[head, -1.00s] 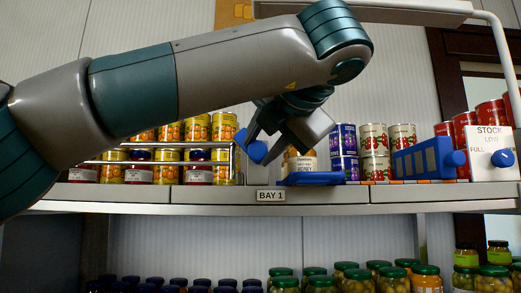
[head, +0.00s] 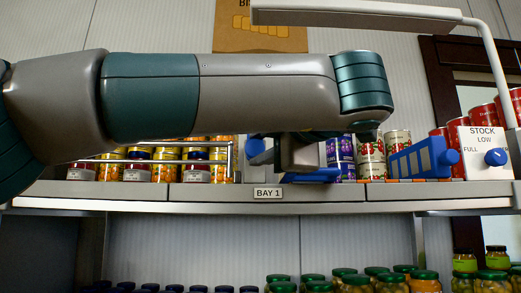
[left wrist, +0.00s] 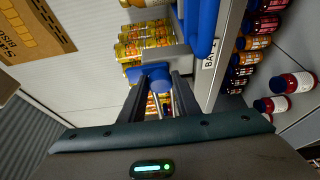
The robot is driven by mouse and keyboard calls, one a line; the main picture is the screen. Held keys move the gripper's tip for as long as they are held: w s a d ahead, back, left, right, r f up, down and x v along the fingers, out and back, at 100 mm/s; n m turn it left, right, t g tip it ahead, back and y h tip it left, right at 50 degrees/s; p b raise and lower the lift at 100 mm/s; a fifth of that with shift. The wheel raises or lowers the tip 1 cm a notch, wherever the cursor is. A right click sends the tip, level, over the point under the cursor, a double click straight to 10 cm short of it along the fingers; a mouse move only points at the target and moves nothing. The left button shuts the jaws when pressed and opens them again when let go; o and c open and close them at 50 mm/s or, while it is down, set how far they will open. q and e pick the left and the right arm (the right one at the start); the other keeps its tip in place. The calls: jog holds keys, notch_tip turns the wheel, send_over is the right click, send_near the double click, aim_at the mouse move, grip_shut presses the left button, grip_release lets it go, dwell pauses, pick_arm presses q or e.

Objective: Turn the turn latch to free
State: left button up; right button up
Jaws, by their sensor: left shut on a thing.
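The turn latch (head: 256,147) shows as a blue knob on a pale plate at the right end of the wire rail on the shelf. In the left wrist view its blue handle (left wrist: 154,73) lies between the dark fingertips of my left gripper (left wrist: 158,88), which is shut on it. In the head view my left gripper (head: 284,155) is in front of the shelf, mostly hidden under my arm, and covers part of the latch area. My right gripper is not in view.
A wire rail (head: 150,161) fronts cans at left. A blue tray (head: 310,177) lies right of the latch. A blue slotted block (head: 418,158) and a stock dial (head: 496,157) stand farther right. Jars fill the lower shelf.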

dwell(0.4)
pick_arm(q)
jog(key=o, duration=1)
jog(key=shift+o, duration=0.2)
jog(key=shift+d, duration=0.1)
jog(key=shift+s, duration=0.1)
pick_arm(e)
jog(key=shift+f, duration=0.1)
pick_arm(q)
jog(key=shift+s+d+f+b, duration=0.1)
jog(key=shift+s+d+b, duration=0.05)
jog(key=shift+s+b, duration=0.25)
jog(key=b+v, duration=0.5)
jog(key=v, duration=1.1)
jog(key=shift+s, duration=0.2)
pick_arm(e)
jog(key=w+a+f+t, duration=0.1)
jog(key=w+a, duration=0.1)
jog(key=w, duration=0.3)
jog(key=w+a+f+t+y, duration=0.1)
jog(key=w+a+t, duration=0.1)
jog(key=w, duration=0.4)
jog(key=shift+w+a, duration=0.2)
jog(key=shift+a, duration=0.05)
